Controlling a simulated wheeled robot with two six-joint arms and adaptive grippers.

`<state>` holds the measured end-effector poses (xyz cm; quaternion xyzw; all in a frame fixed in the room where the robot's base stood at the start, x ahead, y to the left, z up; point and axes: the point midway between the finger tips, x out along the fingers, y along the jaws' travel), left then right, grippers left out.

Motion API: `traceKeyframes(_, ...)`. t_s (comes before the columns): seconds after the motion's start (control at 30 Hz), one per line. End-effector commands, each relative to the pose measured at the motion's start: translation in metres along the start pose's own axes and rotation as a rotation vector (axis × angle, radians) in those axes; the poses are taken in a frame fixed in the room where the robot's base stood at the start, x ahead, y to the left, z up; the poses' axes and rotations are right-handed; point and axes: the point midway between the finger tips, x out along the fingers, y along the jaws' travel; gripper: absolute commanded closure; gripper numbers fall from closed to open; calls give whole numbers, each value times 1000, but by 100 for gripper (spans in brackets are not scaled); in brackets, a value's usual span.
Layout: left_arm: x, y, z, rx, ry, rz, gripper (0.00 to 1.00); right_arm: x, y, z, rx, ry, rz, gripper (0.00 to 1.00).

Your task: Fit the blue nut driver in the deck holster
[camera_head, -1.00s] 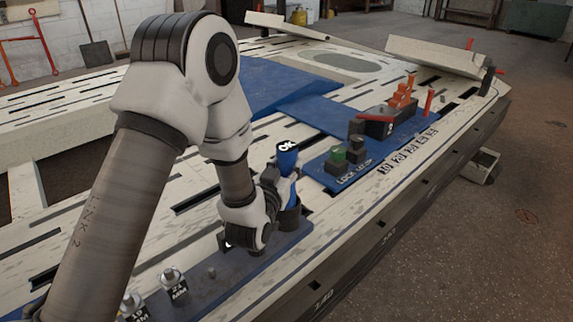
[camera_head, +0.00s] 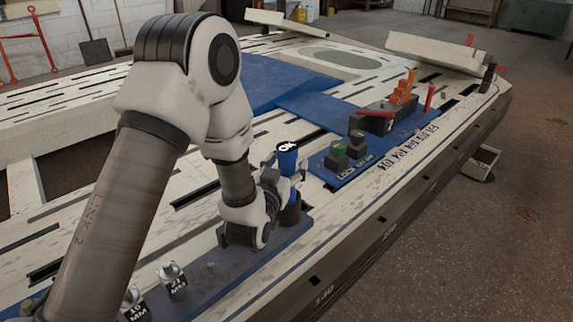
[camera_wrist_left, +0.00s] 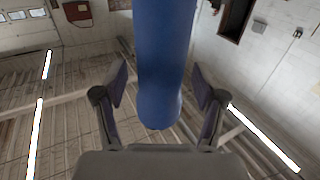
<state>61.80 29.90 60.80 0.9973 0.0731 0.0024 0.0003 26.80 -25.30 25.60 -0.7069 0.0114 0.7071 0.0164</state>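The blue nut driver (camera_head: 288,160) stands upright with its blue handle up and a marked top. Its lower end is in or behind the dark cup-shaped deck holster (camera_head: 291,213) at the deck's front edge; the gripper partly hides this, so I cannot tell how deep it sits. My left gripper (camera_head: 282,178) is at the handle from the left. In the left wrist view the blue handle (camera_wrist_left: 163,60) runs between the two fingers (camera_wrist_left: 160,85), with a visible gap on each side. The fingers look open around it. My right gripper is not in view.
Two silver sockets marked in MM (camera_head: 173,282) stand on the dark strip at the lower left. A blue panel (camera_head: 345,178) with green and black knobs lies right of the driver. A dark block with orange parts (camera_head: 390,118) stands behind it.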

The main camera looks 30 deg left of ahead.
Motion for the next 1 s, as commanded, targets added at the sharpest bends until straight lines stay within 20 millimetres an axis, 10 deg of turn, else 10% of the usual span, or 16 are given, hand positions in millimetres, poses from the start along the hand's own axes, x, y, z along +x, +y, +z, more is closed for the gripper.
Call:
traceKeyframes(0.6,-74,0,1,0,-3,1,30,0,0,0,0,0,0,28)
traceKeyframes(1.0,-75,0,1,0,-1,0,30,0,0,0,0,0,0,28)
